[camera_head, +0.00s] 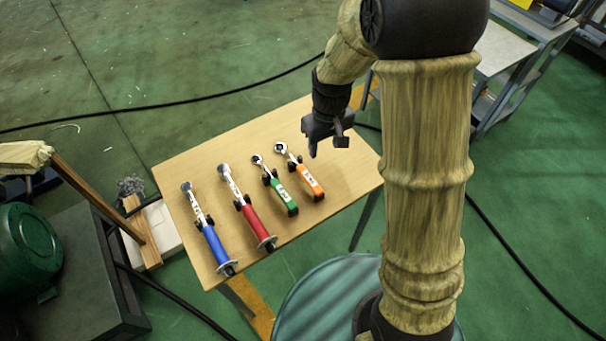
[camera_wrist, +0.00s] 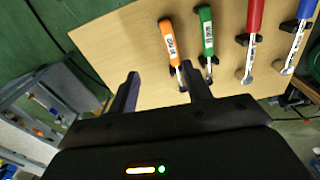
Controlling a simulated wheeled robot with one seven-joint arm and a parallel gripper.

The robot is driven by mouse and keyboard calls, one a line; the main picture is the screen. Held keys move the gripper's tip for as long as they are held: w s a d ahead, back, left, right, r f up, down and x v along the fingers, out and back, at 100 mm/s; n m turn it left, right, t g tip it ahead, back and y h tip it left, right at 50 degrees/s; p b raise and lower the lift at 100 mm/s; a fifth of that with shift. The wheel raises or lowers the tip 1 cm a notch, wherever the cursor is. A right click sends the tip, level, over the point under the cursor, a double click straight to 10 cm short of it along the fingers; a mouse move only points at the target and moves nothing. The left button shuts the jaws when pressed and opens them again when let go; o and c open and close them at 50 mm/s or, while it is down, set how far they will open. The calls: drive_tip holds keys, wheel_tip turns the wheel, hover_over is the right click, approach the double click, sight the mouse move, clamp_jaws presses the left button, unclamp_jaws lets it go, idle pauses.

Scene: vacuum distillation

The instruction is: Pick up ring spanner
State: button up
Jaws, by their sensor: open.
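Several long-handled tools lie side by side on a wooden table (camera_head: 240,150). The orange-handled tool (camera_head: 312,181) and the green-handled tool (camera_head: 282,196) have round, ring-like heads; I cannot tell for certain which is the ring spanner. To their left lie a red-handled tool (camera_head: 258,225) and a blue-handled tool (camera_head: 217,248). My gripper (camera_head: 328,146) is open and empty above the table's far right part, right of the orange tool's head. In the wrist view, my gripper (camera_wrist: 160,72) has the orange tool (camera_wrist: 169,42) just beyond its fingers, its head partly hidden by the right finger.
Dark supports hold the tools on the table. A grey shelf cart (camera_head: 510,60) stands at the upper right. A green stool-like round top (camera_head: 320,300) is in front of the table. Black cables cross the green floor. The table's right side is bare.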

drive_tip(key=shift+w+a+f+n, duration=0.25)
drive_tip(key=shift+w+a+f, duration=0.15)
drive_tip(key=shift+a, duration=0.2)
drive_tip(key=shift+w+a+f+n, duration=0.3)
drive_tip(key=shift+a+f, duration=0.15)
drive_tip(key=shift+a, duration=0.15)
drive_tip(key=shift+f, duration=0.1)
approach(311, 180)
wheel_tip(311, 180, down, 5)
drive_tip(key=shift+w+d+f+p, duration=0.15)
drive_tip(key=shift+f+p, duration=0.05)
drive_tip(key=shift+p, duration=0.25)
drive_tip(key=shift+f+p, duration=0.65)
drive_tip(key=shift+f, duration=1.95)
